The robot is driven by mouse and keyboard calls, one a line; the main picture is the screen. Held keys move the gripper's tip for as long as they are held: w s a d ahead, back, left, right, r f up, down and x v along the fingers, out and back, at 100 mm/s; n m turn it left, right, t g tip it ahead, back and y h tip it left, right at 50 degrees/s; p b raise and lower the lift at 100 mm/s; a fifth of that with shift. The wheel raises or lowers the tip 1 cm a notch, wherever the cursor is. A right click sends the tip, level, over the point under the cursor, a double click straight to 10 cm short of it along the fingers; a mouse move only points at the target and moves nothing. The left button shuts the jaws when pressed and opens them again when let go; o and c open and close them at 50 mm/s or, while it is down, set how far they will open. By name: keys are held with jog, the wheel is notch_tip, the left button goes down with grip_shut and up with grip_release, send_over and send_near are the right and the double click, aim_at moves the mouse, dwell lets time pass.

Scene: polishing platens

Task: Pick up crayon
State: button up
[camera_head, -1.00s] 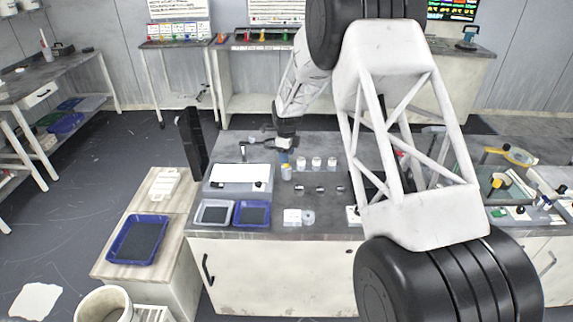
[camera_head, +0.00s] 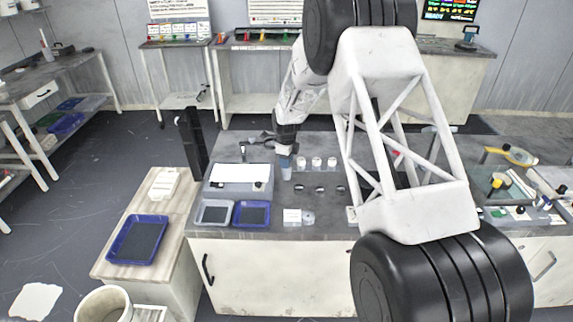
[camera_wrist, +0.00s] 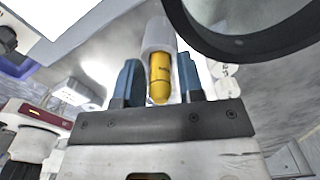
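The yellow crayon (camera_wrist: 160,78) shows in the wrist view, its rounded end toward the camera. Its far part meets a whitish translucent cup or holder (camera_wrist: 158,36); I cannot tell how deep it sits. My gripper (camera_wrist: 158,70) has its two blue fingers on either side of the crayon, with narrow gaps visible, so it looks open around it. In the head view my gripper (camera_head: 285,163) is low over the dark bench top, left of several white-capped jars, and hides the crayon.
White jars (camera_head: 316,162) stand just right of my gripper. A dark upright panel (camera_head: 193,142) stands at the bench's left end. A large dark round rim (camera_wrist: 262,40) shows in the wrist view.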

grip_shut()
jog(key=shift+r, duration=0.1)
jog(key=shift+r, duration=0.8)
notch_tip(320, 180, up, 2)
jog(key=s+d, duration=0.1)
jog(key=s, duration=0.6)
jog(key=s+d+r, duration=0.1)
jog(key=s+d, duration=0.1)
jog(key=s, duration=0.6)
jog(key=shift+s+d, duration=0.25)
jog(key=shift+s, duration=0.05)
jog(key=shift+r, duration=0.1)
jog(key=w+a+r, duration=0.3)
jog(key=w+a, duration=0.3)
jog(key=a, duration=0.2)
jog(key=w+a+r, duration=0.2)
jog(key=w+a, duration=0.4)
jog(key=a, duration=0.2)
jog(key=shift+r, duration=0.4)
